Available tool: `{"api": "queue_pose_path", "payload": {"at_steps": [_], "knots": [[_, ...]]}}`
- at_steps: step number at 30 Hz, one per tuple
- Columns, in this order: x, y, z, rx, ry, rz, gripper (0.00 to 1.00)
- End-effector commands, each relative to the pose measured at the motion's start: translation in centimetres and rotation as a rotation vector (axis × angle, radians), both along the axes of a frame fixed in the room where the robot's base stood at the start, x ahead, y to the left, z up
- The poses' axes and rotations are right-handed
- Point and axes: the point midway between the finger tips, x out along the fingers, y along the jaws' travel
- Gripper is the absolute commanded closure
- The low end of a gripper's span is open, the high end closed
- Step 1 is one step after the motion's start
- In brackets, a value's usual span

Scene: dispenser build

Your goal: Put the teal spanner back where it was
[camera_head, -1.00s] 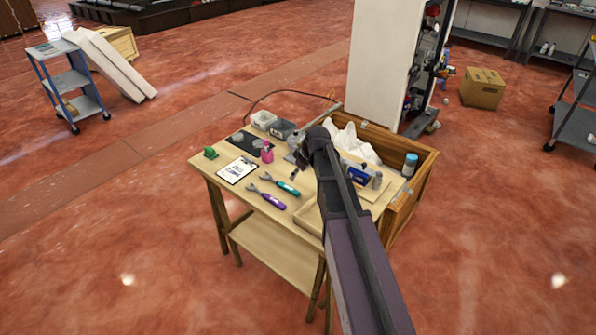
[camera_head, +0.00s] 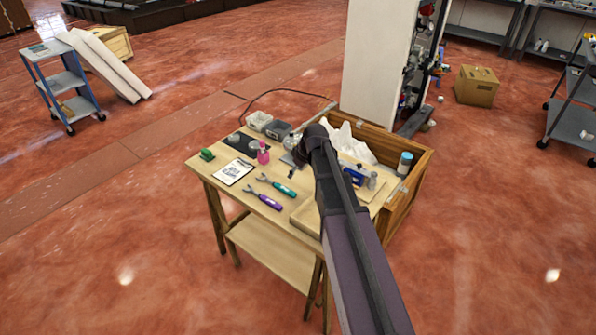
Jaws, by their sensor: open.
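The teal spanner (camera_head: 281,187) lies flat on the wooden workbench (camera_head: 232,198), its handle toward the right. A purple spanner (camera_head: 266,200) lies just in front of it, roughly parallel. My gripper (camera_head: 292,174) is over the bench, just beyond and right of the teal spanner's handle end. It is small and partly hidden by my arm. It is open, and nothing shows in it. The teal spanner is apart from it in the picture; the height of the gripper above the bench is hard to tell.
A clipboard (camera_head: 234,172), a green item (camera_head: 207,155) and a pink bottle (camera_head: 263,154) stand or lie on the left half. Small bins (camera_head: 259,121) are at the back. A wooden tray (camera_head: 305,217) and a blue item (camera_head: 353,175) lie near my arm. A wooden crate (camera_head: 408,190) adjoins the right side.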

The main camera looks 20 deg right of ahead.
Motion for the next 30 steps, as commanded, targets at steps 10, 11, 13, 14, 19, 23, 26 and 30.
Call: {"api": "queue_pose_path", "payload": {"at_steps": [10,11,13,14,19,23,26,30], "knots": [[-4.6,1.7,-0.5,-0.005,0.086,-0.096,0.32],[-5.6,2.1,-0.6,-0.007,0.105,-0.117,0.32],[-8.0,2.8,-0.8,-0.015,0.150,-0.176,0.32],[-9.1,3.1,-0.9,-0.020,0.172,-0.205,0.32],[-15.6,4.6,-1.3,-0.060,0.282,-0.383,0.32],[-19.5,5.2,-1.4,-0.097,0.342,-0.508,0.32],[-21.4,5.4,-1.5,-0.118,0.368,-0.576,0.32],[-22.5,5.4,-1.5,-0.133,0.384,-0.623,0.32]]}}
